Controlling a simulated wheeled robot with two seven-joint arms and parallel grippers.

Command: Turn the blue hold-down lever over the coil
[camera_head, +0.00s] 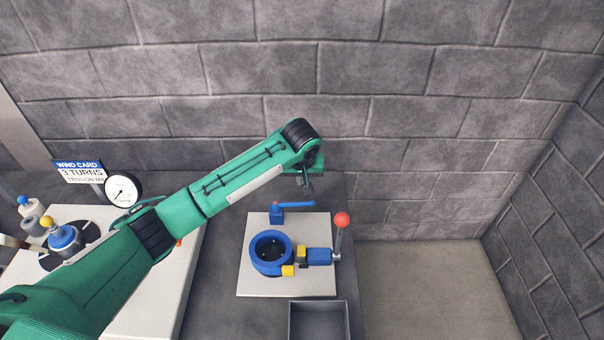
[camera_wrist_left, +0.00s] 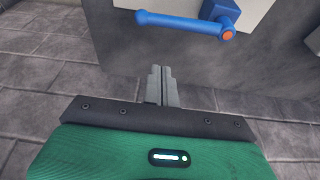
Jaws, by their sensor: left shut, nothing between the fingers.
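The blue hold-down lever (camera_head: 296,205) stands at the back of a pale plate, its bar pointing right from its blue post (camera_head: 277,216). It also shows at the top of the left wrist view (camera_wrist_left: 180,23), with an orange spot at its pivot end. A round blue holder (camera_head: 270,254) with a dark inside sits in front of the lever; the bar is not over it. I cannot make out a separate coil. My left gripper (camera_head: 308,188) is shut and empty, just behind the lever and apart from it. Its closed fingers show in the left wrist view (camera_wrist_left: 162,86).
A red-knobbed handle (camera_head: 341,221) rises at the plate's right (camera_head: 255,285), beside blue and yellow blocks (camera_head: 318,256). A grey open bin (camera_head: 318,320) stands in front. A gauge (camera_head: 123,189) and wind card (camera_head: 80,171) are at left. A block wall lies behind.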

